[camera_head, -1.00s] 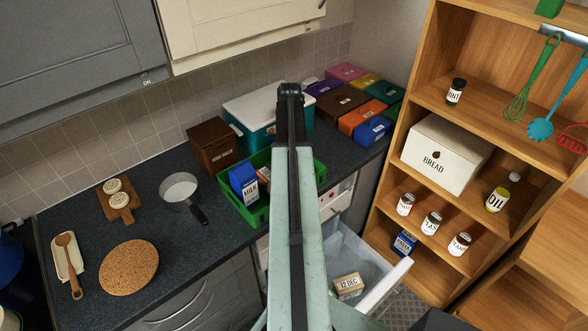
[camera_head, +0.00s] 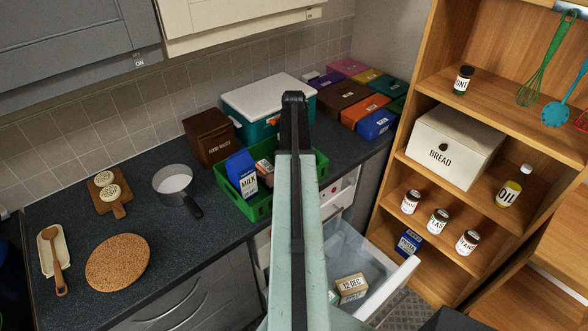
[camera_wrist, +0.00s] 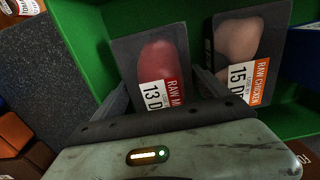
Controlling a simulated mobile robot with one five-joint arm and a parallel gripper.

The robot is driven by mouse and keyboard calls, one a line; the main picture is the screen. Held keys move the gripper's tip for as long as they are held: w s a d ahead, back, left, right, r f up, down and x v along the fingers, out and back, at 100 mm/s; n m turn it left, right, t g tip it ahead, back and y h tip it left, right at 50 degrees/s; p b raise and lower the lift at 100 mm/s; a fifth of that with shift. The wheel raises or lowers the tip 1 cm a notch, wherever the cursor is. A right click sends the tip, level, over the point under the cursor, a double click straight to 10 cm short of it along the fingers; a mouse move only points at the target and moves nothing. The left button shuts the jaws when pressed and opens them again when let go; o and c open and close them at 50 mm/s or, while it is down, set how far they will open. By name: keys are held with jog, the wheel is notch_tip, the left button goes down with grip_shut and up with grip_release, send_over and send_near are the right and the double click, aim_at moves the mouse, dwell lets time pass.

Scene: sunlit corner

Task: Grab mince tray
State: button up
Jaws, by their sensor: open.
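The mince tray (camera_wrist: 162,62) is a dark tray with red meat and a white and red label reading "RAW M" and "13 D". It lies in the green crate (camera_wrist: 80,45), with the raw chicken tray (camera_wrist: 243,55) to its right. My gripper (camera_wrist: 163,86) is open in the wrist view, its fingers at either side of the mince tray's near part. I cannot tell whether they touch it. In the head view, the green crate (camera_head: 259,209) stands on the counter, partly behind my arm, and my gripper is hidden.
A milk carton (camera_head: 243,174) stands in the crate's left part. A pan (camera_head: 172,182) is to its left, a brown box (camera_head: 209,138) and a teal cooler (camera_head: 265,105) behind. An open drawer (camera_head: 372,262) juts out below. Shelves (camera_head: 440,95) rise at the right.

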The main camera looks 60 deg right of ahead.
jog(key=c, duration=1.5)
jog(key=shift+r, duration=0.1)
